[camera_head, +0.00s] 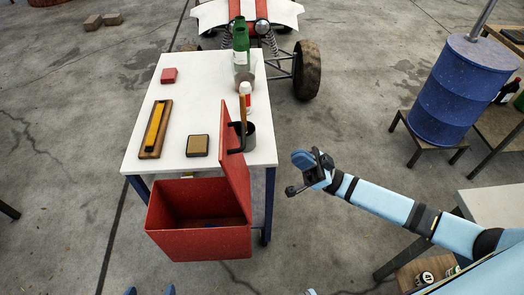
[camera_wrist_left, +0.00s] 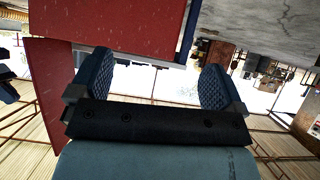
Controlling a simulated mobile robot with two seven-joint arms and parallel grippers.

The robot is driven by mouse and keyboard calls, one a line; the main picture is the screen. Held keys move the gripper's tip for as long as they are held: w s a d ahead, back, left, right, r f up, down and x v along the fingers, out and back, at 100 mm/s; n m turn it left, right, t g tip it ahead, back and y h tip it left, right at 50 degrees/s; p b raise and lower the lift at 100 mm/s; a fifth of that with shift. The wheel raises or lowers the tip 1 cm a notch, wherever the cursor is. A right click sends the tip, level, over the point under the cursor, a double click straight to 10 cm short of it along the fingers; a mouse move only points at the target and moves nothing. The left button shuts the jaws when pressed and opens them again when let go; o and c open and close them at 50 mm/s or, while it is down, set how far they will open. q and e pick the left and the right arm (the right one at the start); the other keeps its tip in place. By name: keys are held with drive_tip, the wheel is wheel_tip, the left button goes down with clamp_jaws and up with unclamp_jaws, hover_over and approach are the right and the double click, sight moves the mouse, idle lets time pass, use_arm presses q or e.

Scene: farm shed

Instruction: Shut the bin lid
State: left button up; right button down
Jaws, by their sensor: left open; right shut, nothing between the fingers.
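The red bin (camera_head: 200,243) is at the front edge of the white table, open at the top, with a little blue inside. Its red lid (camera_head: 234,165) stands upright along the bin's right side. My left gripper (camera_head: 149,292) shows only its two blue fingertips at the bottom edge, in front of the bin and apart. In the left wrist view its jaws (camera_wrist_left: 158,85) are open and empty, with red bin surfaces (camera_wrist_left: 105,22) just beyond them. My right gripper (camera_head: 304,163) is shut and empty, right of the lid and clear of it.
A blue barrel (camera_head: 455,90) stands at right.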

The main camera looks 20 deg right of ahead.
drive_tip(key=a+f+p+x, duration=0.1)
drive_tip(key=x, duration=0.5)
drive_tip(key=a+f+p+x, duration=0.1)
drive_tip(key=p+x, duration=0.1)
drive_tip(key=x, duration=0.4)
drive_tip(key=shift+w+r, duration=0.25)
drive_tip(key=shift+w, duration=0.1)
drive_tip(key=shift+a, duration=0.1)
drive_tip(key=shift+a, duration=0.1)
